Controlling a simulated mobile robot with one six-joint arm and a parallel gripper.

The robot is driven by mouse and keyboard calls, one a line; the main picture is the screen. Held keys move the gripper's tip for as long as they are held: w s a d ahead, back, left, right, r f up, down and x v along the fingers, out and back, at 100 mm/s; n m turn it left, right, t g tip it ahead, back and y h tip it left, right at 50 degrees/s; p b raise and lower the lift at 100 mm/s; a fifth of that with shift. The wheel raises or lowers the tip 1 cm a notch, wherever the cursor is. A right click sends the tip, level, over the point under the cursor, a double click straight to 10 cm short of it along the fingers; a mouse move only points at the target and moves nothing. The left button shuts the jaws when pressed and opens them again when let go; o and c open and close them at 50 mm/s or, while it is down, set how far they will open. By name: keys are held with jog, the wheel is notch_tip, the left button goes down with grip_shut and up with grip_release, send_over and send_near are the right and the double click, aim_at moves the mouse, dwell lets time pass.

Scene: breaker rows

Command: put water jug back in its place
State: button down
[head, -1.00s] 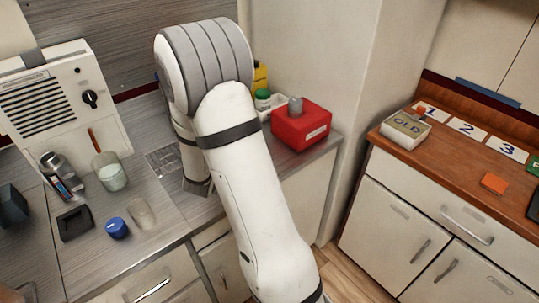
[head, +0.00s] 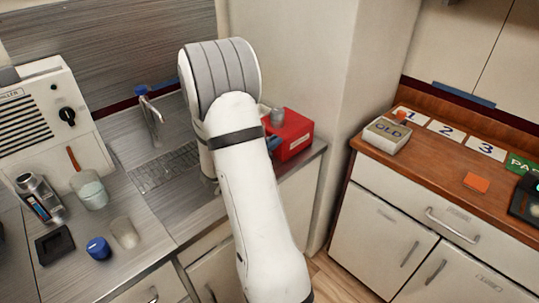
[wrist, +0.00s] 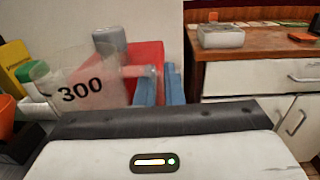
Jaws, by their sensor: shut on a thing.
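A clear jug marked 300 (wrist: 82,92) is at the left in the wrist view, in front of the red box. My gripper (wrist: 160,86) has blue fingers and is shut on the jug's handle (wrist: 134,72), to the right of the jug's body. The jug appears roughly upright; its base is hidden by my wrist. In the head view only a bit of blue finger (head: 272,143) shows beside my arm, in front of the red box. The jug is hidden behind my arm there.
The red box (head: 294,134) stands at the counter's right end. A faucet (head: 151,118) and drain grid (head: 165,167) are left of my arm. A cup (head: 91,193), clear glass (head: 124,232) and blue cap (head: 98,248) stand further left. A wooden counter (head: 440,172) is at right.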

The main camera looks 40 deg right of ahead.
jog(key=shift+f, duration=2.15)
jog(key=shift+f, duration=0.2)
jog(key=c, duration=1.5)
grip_release()
jog(key=shift+c, duration=0.2)
jog(key=shift+a+r, duration=0.1)
jog(key=shift+r, duration=0.05)
